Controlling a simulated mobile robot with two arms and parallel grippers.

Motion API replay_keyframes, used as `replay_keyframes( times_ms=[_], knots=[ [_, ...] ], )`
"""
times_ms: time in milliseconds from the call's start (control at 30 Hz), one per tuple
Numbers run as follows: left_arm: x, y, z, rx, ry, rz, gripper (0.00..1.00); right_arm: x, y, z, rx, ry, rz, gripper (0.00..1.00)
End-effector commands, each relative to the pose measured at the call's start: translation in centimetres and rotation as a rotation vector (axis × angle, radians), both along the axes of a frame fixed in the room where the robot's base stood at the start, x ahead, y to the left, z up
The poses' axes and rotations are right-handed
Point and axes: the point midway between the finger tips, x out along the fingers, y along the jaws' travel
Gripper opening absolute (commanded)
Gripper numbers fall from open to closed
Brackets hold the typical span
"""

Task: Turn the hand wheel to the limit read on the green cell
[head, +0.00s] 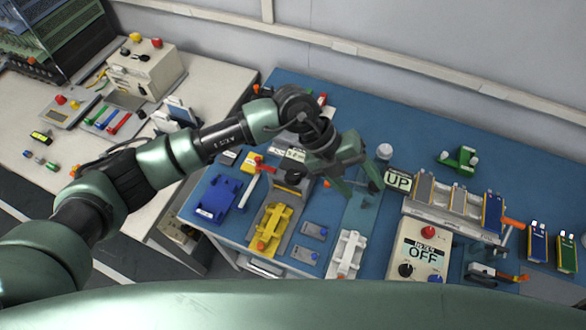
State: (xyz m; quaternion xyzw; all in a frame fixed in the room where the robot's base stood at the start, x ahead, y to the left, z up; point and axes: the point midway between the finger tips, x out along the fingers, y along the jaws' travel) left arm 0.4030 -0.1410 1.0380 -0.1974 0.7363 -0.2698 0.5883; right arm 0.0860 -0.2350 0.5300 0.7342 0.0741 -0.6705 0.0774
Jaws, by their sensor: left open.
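My left gripper (360,187) reaches over the blue bench from the left. It is open, with its fingers pointing down and nothing visible between them. A dark round part (293,175), possibly the hand wheel, sits on a grey and yellow fixture to the left of the gripper; I cannot tell for sure that it is the wheel. My right gripper is out of view.
A rack (442,200) holds several cells on the right, by an "UP" sign (398,180). A control box (420,255) reads "OFF". Blue (218,198), yellow (272,225) and white (347,252) fixtures crowd the front left. The back of the bench is clearer, around a green part (459,161).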

Motion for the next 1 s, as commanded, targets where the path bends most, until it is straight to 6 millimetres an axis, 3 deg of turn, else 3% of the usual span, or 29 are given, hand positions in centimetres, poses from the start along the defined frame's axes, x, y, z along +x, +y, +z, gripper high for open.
replay_keyframes(
  times_ms=[33,133,200,300,467,800,1000],
  knots=[
    [2.2,3.1,-1.3,0.168,-0.062,-0.001,0.59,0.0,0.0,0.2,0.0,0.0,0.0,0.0],
    [5.5,8.7,-2.7,0.436,-0.147,0.026,0.59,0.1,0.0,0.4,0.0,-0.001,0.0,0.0],
    [7.2,11.5,-2.8,0.561,-0.187,0.052,0.59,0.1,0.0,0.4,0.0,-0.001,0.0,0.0],
    [8.5,13.6,-2.6,0.654,-0.219,0.076,0.59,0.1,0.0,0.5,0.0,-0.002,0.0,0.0],
    [8.7,14.2,-3.8,0.68,-0.221,0.083,0.59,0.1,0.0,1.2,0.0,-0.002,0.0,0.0],
    [8.6,14.1,-9.0,0.676,-0.219,0.08,0.59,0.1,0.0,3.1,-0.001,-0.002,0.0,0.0],
    [8.6,14.1,-10.3,0.674,-0.223,0.08,0.59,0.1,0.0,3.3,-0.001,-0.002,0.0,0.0]
  ],
)
